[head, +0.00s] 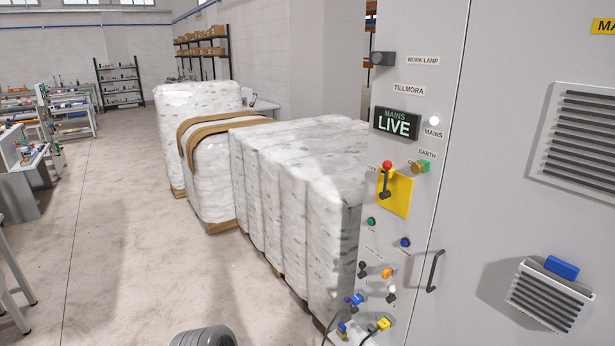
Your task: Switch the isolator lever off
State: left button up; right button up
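The isolator lever (386,178) is on the front of a grey control cabinet, at the right of the head view. It has a red ball knob and a dark shaft, and it stands upright against a yellow plate (400,196). A small label beside it is too small to read surely. Above it, a display (397,124) reads "MAINS LIVE", with a white lamp (434,120) lit beside it. Neither of my grippers is in view.
Around the lever are a brass-coloured earth fitting (419,167), a green button (371,221) and a blue button (405,242). Cables plug in below. A door handle (435,271) sticks out. Wrapped pallets (300,190) stand left of the cabinet; open floor (130,240) lies further left.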

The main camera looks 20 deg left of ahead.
aim_at(387, 164)
jog(key=u, duration=0.35)
jog(key=i, duration=1.05)
jog(key=z, duration=0.5)
